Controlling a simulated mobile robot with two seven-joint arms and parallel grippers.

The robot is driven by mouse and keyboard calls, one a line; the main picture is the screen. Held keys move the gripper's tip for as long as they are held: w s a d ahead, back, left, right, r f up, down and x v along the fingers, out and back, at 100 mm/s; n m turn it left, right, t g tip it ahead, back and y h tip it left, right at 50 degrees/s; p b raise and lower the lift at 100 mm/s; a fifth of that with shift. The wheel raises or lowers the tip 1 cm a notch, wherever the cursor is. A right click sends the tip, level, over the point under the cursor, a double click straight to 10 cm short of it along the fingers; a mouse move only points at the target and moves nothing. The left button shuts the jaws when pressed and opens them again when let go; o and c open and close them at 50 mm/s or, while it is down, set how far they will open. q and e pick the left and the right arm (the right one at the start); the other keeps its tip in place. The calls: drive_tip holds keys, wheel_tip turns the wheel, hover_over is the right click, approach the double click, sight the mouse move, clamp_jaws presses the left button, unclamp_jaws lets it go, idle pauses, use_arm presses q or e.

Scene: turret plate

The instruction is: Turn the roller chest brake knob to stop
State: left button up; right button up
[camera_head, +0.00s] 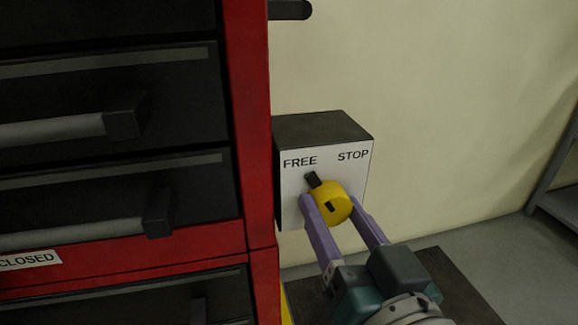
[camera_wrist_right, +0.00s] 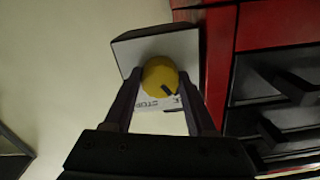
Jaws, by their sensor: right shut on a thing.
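The brake knob (camera_head: 333,203) is a round yellow knob with a dark pointer on the white face of a small box (camera_head: 350,173). The box face reads FREE at left and STOP at right. The dark pointer tip (camera_head: 313,179) leans up and left, toward FREE. My right gripper (camera_head: 332,207) is shut on the knob, one purple finger on each side. In the right wrist view the knob (camera_wrist_right: 160,78) sits between both fingertips, and the lettering is partly hidden. My left gripper is not in view.
The red roller chest (camera_head: 258,180) with dark drawers and protruding handles (camera_head: 155,215) stands just left of the box. A pale wall (camera_head: 440,110) is behind. A grey shelf (camera_head: 560,190) stands at far right. Room right of the box is open.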

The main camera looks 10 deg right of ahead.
drive_tip(key=m, duration=0.3)
drive_tip(key=shift+m+p, duration=0.3)
drive_tip(key=m, duration=0.3)
drive_tip(key=shift+m, duration=0.3)
drive_tip(key=m, duration=0.3)
drive_tip(key=shift+m, duration=0.4)
drive_tip(key=m, duration=0.2)
drive_tip(key=shift+m, duration=1)
drive_tip(key=o, duration=1.4)
